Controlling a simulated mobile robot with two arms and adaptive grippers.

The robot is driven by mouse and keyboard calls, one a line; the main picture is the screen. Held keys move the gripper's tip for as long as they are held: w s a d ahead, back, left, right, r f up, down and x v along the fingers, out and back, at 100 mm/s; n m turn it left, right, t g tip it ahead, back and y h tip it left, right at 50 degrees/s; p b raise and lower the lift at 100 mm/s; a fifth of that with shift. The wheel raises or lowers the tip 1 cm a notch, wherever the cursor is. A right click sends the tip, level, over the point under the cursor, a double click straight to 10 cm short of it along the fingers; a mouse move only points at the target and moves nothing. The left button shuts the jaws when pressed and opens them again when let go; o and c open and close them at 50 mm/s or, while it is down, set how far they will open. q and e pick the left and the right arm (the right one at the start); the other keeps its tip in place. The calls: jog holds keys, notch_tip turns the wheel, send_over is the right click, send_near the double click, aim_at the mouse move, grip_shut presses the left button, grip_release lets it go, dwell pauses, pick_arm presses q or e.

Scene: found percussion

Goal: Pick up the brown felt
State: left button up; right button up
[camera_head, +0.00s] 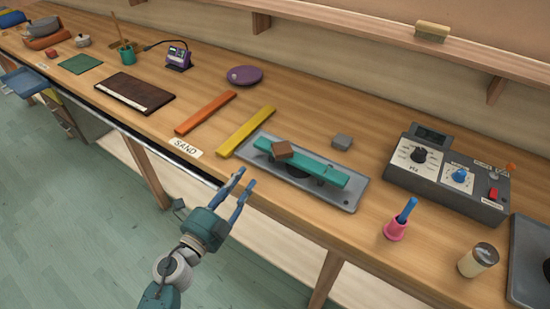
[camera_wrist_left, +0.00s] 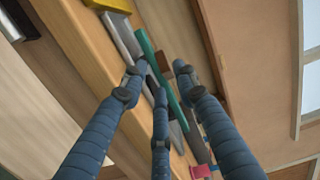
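A small brown block (camera_head: 282,149), which looks like the brown felt, lies on the left part of a teal bar (camera_head: 318,171). The bar rests on a grey tray (camera_head: 349,200) on the workbench. My left gripper (camera_head: 247,176) is open and empty, at the bench's front edge, to the left of and nearer than the tray. It does not touch the brown block. In the left wrist view the gripper's fingers (camera_wrist_left: 162,78) are spread, with the teal bar (camera_wrist_left: 156,62) beyond them. The brown block (camera_wrist_left: 179,67) shows there partly, close to a fingertip. My right gripper is not in view.
Yellow (camera_head: 247,131) and orange (camera_head: 206,112) bars lie left of the tray. A grey block (camera_head: 342,142) sits behind it. A control box (camera_head: 450,175), a pink holder (camera_head: 396,230) and a jar (camera_head: 478,261) stand to the right. A shelf (camera_head: 380,37) runs above the bench.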

pick_arm(q)
jog(key=d+m+g+h, duration=0.1)
jog(key=d+m+h, duration=0.1)
jog(key=d+m, duration=0.1)
send_near(282, 150)
jog(key=x, duration=0.5)
jog(key=shift+w+f+b, duration=0.35)
jog(key=shift+f+b, duration=0.05)
jog(key=shift+c, duration=0.5)
jog(key=shift+a, duration=0.1)
grip_shut()
